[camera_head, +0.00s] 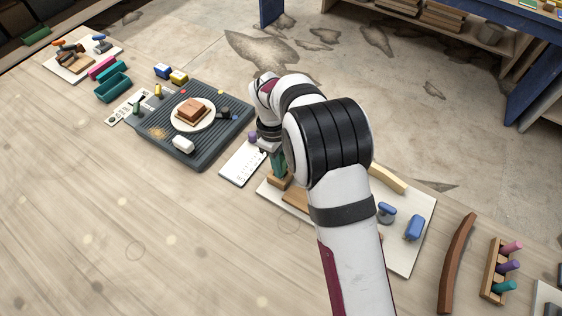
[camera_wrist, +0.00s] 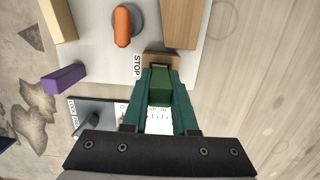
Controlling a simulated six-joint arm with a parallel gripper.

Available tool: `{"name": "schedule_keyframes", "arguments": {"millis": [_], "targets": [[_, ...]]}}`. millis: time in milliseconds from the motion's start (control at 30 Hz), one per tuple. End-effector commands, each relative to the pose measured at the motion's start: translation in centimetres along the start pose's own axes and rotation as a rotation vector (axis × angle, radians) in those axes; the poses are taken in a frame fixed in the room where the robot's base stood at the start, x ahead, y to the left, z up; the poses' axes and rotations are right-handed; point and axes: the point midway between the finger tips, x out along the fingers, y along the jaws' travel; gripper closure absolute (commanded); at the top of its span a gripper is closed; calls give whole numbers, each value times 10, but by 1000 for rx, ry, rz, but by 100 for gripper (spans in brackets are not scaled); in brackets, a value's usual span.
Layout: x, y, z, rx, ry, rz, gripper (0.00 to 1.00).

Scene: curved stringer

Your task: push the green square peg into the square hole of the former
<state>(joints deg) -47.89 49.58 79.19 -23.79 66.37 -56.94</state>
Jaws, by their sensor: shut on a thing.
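My gripper (camera_wrist: 158,82) has dark green fingers shut on the green square peg (camera_wrist: 159,95) in the wrist view. The peg's far end is at a small wooden block (camera_wrist: 174,60) beside the "STOP" label. I cannot tell whether the peg end is in a hole or only over or against the block. A longer wooden piece (camera_wrist: 182,20) lies just beyond it. In the head view my gripper (camera_head: 277,160) points down over the wooden block (camera_head: 279,183) at the left of the white board, and my arm hides much of that board. No square hole shows clearly.
An orange-handled clamp (camera_wrist: 123,26) and a purple block (camera_wrist: 64,79) are left of the gripper. Blue clamps (camera_head: 387,212) stand on the board's right. A dark grey tray (camera_head: 215,138) lies to the left, a curved brown strip (camera_head: 457,262) to the right. The front table is clear.

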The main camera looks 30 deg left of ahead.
Motion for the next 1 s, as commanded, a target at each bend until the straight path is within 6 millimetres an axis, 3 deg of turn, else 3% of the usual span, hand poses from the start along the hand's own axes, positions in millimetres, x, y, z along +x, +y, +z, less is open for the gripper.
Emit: {"name": "schedule_keyframes", "arguments": {"millis": [467, 500, 667, 1000], "targets": [[12, 0, -1, 0, -1, -1, 100], [12, 0, -1, 0, 0, 0, 68], [12, 0, -1, 0, -1, -1, 40], [4, 0, -2, 1, 0, -1, 39]]}}
